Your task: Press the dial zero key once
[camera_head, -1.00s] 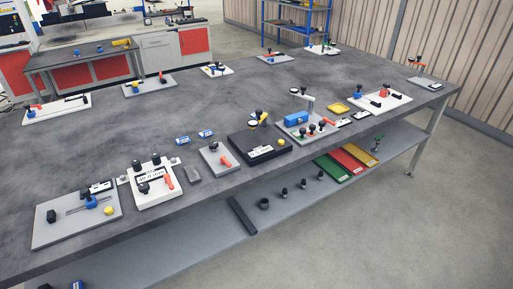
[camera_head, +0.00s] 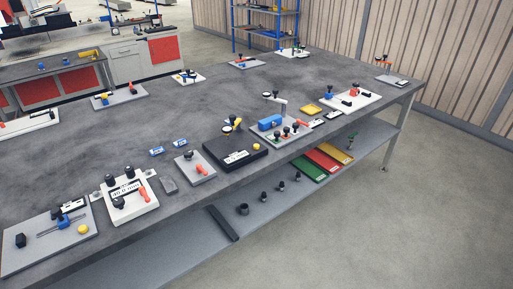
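A black station (camera_head: 222,161) sits near the front edge of the grey table, about mid-picture. It carries a white label or display (camera_head: 236,157), a small round dial (camera_head: 227,129) with yellow and black parts at its back, and a round yellow button (camera_head: 256,147) at its right. I cannot tell from any marking which button is the dial zero key. Neither of my grippers is in view.
The grey table (camera_head: 180,110) holds several fixtures along both edges, with a clear strip between. A white box with a readout (camera_head: 126,190) stands at front left. A lower shelf (camera_head: 262,213) holds dark cylinders and coloured trays. The floor at right (camera_head: 400,220) is free.

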